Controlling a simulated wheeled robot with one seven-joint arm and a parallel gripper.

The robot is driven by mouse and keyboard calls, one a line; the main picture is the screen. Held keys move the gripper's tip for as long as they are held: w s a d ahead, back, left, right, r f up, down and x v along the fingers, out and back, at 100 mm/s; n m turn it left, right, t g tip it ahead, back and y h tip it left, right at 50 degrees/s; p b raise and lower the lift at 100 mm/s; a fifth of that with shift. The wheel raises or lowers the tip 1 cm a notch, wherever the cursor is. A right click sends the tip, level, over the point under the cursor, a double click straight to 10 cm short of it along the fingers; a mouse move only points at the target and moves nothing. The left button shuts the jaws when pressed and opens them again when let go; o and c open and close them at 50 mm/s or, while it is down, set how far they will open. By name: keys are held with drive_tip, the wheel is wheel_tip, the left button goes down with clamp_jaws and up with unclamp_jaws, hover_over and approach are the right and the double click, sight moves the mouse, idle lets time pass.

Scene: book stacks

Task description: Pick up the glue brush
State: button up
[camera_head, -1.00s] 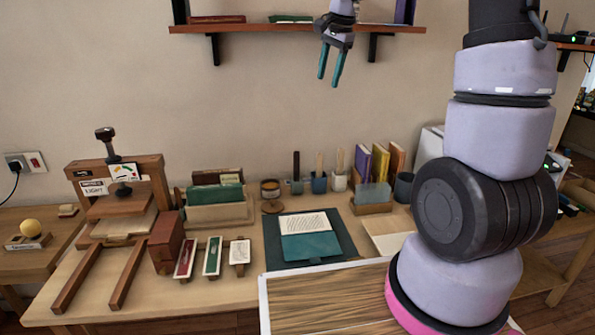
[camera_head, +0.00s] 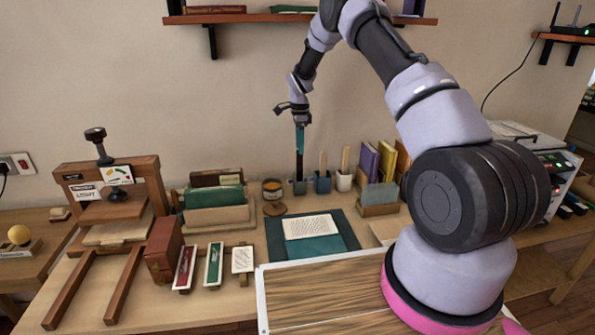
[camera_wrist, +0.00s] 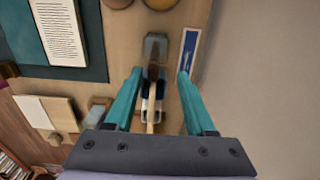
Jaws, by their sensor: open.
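Three upright handles stand in a row of small pots at the back of the bench. A dark handle (camera_head: 299,168) stands in the grey pot (camera_head: 299,187); pale wooden handles stand in the blue pot (camera_head: 322,184) and the white pot (camera_head: 344,181). No label shows which is the glue brush. My gripper (camera_head: 299,150) points down over the dark handle. In the wrist view, the dark handle's end (camera_wrist: 152,72) shows between the two teal fingers of my open gripper (camera_wrist: 160,74), apart from both. The brush bristles are hidden.
A round amber jar (camera_head: 272,189) stands left of the pots, and upright books (camera_head: 378,160) stand to the right. A dark mat (camera_head: 345,232) with a printed sheet (camera_head: 310,226) lies in front. The wall is close behind.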

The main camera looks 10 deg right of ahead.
sight(300, 168)
wheel_tip(300, 168, down, 5)
drive_tip(key=shift+r, duration=0.1)
drive_tip(key=f, duration=0.3)
drive_tip(key=s+f, duration=0.1)
drive_tip(key=f, duration=0.1)
drive_tip(key=shift+a+f, duration=0.1)
clamp_jaws()
